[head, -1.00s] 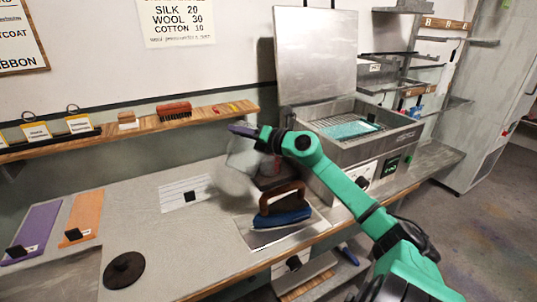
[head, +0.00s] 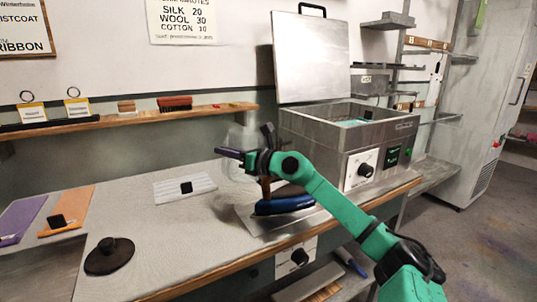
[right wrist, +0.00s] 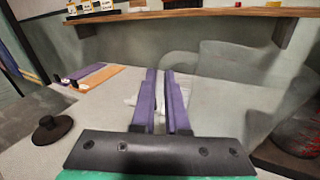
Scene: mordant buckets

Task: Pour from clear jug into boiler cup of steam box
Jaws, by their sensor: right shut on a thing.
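The clear jug (head: 239,137) is see-through and faint in the head view, at the back of the worktop left of the metal box. In the right wrist view its clear wall (right wrist: 215,100) fills the space right of the fingers. My right gripper (head: 229,153) is shut on the jug, its purple fingers (right wrist: 161,100) close together at its left side; the exact grip is hard to see through the clear material. A reddish item (right wrist: 304,128) on a dark base shows at the right wrist view's right edge; I cannot tell if it is the boiler cup. My left gripper is out of view.
The steel box (head: 330,128) with raised lid (head: 300,60) stands right of my arm. A blue iron (head: 285,205) sits close under my right forearm. A shelf (head: 100,123) runs along the back wall. The worktop's left middle (head: 150,225) is mostly bare.

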